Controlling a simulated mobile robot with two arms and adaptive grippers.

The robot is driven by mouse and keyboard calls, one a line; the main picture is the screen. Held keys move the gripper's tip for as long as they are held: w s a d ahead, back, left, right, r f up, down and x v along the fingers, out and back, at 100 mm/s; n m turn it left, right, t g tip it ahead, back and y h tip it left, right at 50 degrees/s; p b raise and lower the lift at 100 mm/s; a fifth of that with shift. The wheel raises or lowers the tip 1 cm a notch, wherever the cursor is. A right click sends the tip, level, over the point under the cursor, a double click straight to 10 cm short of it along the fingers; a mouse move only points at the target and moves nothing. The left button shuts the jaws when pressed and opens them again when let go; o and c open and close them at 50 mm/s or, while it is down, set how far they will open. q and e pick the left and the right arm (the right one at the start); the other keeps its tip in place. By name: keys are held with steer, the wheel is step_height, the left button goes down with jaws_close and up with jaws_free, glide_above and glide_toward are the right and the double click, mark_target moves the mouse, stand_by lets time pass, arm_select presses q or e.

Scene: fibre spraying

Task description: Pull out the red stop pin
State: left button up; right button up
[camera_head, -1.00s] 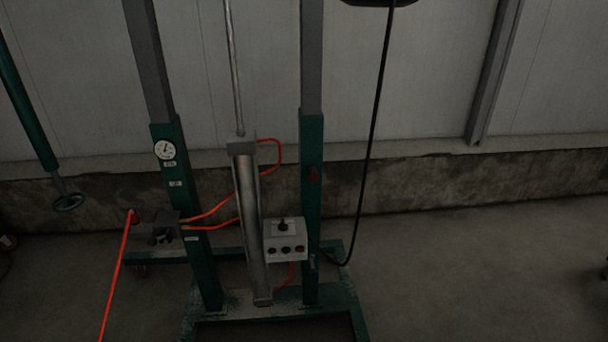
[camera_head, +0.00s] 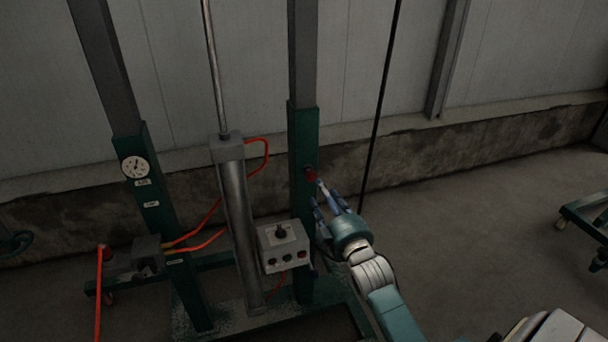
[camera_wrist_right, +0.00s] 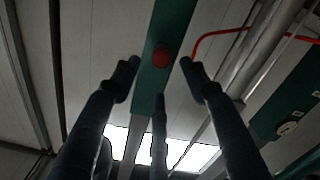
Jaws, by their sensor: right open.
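The red stop pin (camera_head: 311,174) sticks out of the right green post (camera_head: 303,135) of the frame. In the right wrist view the pin (camera_wrist_right: 160,57) shows as a round red knob on the green post (camera_wrist_right: 168,30). My right gripper (camera_head: 328,195) is open, its fingers pointing at the pin from the lower right. In the right wrist view the fingers of my right gripper (camera_wrist_right: 158,80) are spread around the knob's sides and below it, with nothing between them. I cannot tell whether any finger touches the pin. My left gripper is not in view.
A grey control box (camera_head: 283,246) with buttons sits just left of my right gripper. A metal cylinder (camera_head: 238,215) and red hoses (camera_head: 205,232) are further left. A black cable (camera_head: 377,120) hangs behind the gripper.

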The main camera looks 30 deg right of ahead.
mark_target(312, 177)
steer(key=x, duration=1)
steer(key=shift+a+f, duration=0.1)
steer(key=shift+s, duration=0.1)
jaws_close()
